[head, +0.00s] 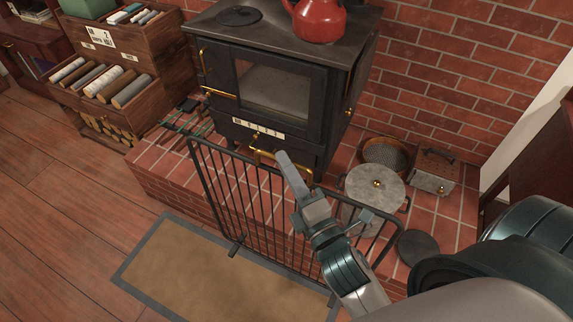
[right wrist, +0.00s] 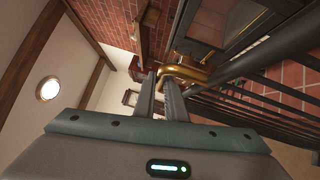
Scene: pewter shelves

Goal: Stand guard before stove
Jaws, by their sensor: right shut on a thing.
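The black stove (head: 275,85) stands on the red brick hearth in the head view. A black barred guard (head: 215,180) stands upright in front of it, crossing the hearth's front edge in the picture, with feet over the mat. A brass handle (head: 262,154) rises at the guard's top rail; it shows large in the right wrist view (right wrist: 183,74). My right gripper (head: 283,160) is at this handle, its fingers shut on it, and they show close together in the right wrist view (right wrist: 162,95). My arm hides part of the guard's right half. My left gripper is not in view.
A red kettle (head: 319,20) sits on the stove. A lidded grey pot (head: 374,188), a copper-coloured pan (head: 385,155) and a metal box (head: 433,172) stand on the hearth at right. A tan mat (head: 190,265) lies in front. Wooden crates (head: 120,105) stand left.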

